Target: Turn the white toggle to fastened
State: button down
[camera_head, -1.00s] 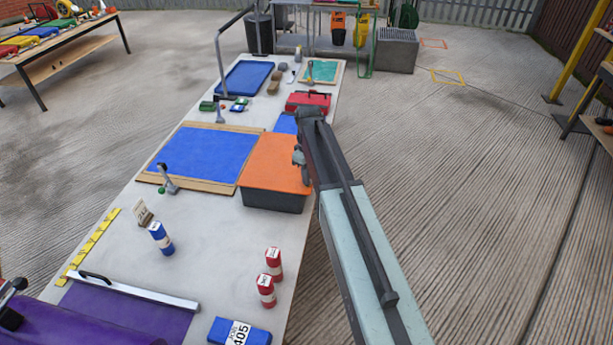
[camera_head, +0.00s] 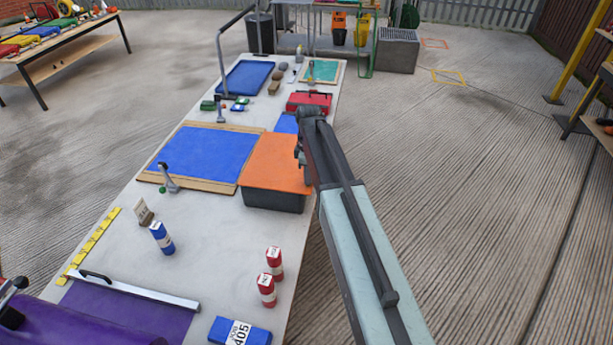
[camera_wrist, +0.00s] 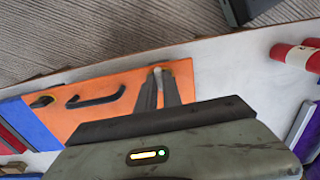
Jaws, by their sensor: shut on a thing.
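The grey box with an orange lid (camera_head: 275,165) stands at the right edge of the long table; its lid (camera_wrist: 105,90) fills the middle of the wrist view. My gripper (camera_wrist: 160,80) points at the lid, its two fingers close together. They are shut on a small pale piece (camera_wrist: 157,70) at the lid's edge, which looks like the white toggle. The fingers hide most of it, so I cannot tell which way it is turned. In the head view my gripper (camera_head: 302,152) is over the lid's right side and the toggle is hidden.
Red cans (camera_head: 267,288) stand nearer. Bare floor is to the right.

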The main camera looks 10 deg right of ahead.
jog(key=shift+w+d, duration=0.1)
jog(key=shift+d, duration=0.1)
jog(key=c, duration=1.5)
grip_release()
notch_tip(320, 180, up, 8)
jog(key=p, duration=0.8)
jog(key=shift+a, duration=0.1)
jog(key=shift+f, duration=0.1)
